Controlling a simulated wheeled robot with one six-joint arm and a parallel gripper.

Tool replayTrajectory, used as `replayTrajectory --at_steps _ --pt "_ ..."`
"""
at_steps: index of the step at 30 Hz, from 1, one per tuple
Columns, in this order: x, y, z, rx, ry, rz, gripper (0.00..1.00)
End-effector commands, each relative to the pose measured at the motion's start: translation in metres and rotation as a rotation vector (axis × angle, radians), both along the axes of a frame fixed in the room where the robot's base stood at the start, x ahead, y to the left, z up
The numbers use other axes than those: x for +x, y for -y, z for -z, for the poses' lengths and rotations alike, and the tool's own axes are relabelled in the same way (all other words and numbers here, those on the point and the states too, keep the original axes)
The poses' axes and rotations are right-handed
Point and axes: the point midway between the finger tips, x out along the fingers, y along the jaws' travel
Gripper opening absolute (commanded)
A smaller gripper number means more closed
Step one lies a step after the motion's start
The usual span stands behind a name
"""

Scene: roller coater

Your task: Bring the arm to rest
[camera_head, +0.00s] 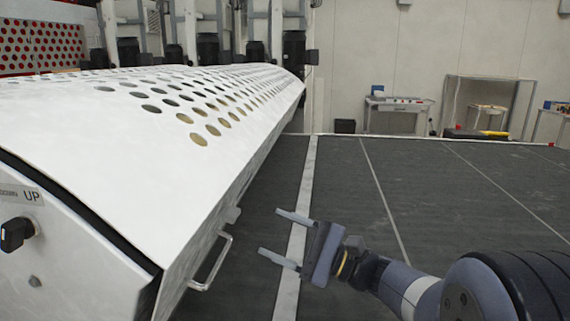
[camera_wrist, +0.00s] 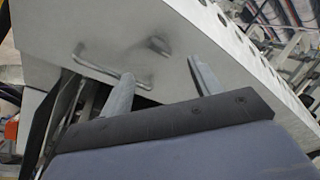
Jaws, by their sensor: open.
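My gripper (camera_head: 285,238) is in the lower middle of the head view, at the end of my arm reaching in from the lower right. Its two fingers are spread apart, point left and hold nothing. It is in the air to the right of the white machine cover (camera_head: 120,180). A metal handle (camera_head: 212,262) on the cover's side edge is just left of the fingers, with a gap between them in the head view. In the wrist view the gripper fingers (camera_wrist: 160,85) point up toward the cover's side, with the handle (camera_wrist: 105,70) beyond the left finger.
The white cover with rows of round holes fills the left. A black knob (camera_head: 17,234) marked UP is on its near face. Dark floor (camera_head: 400,190) is open to the right. A bench (camera_head: 398,104) and a frame (camera_head: 490,100) stand at the back wall.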

Motion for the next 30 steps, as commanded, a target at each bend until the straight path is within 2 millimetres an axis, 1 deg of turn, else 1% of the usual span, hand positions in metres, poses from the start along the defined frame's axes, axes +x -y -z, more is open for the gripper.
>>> replayTrajectory --at_steps 1,5,9,13,25,30 --pt "-0.002 0.009 0.004 0.001 0.000 0.005 0.60" --pt "-0.007 0.025 0.008 0.000 0.000 0.003 0.60" --pt "-0.014 0.018 0.015 -0.050 0.006 -0.010 0.60" --pt "-0.017 0.016 0.019 -0.074 0.009 -0.013 0.60" --pt "-0.018 0.015 0.020 -0.080 0.010 -0.014 0.60" --pt "-0.026 0.011 0.022 -0.104 0.022 -0.018 0.60"
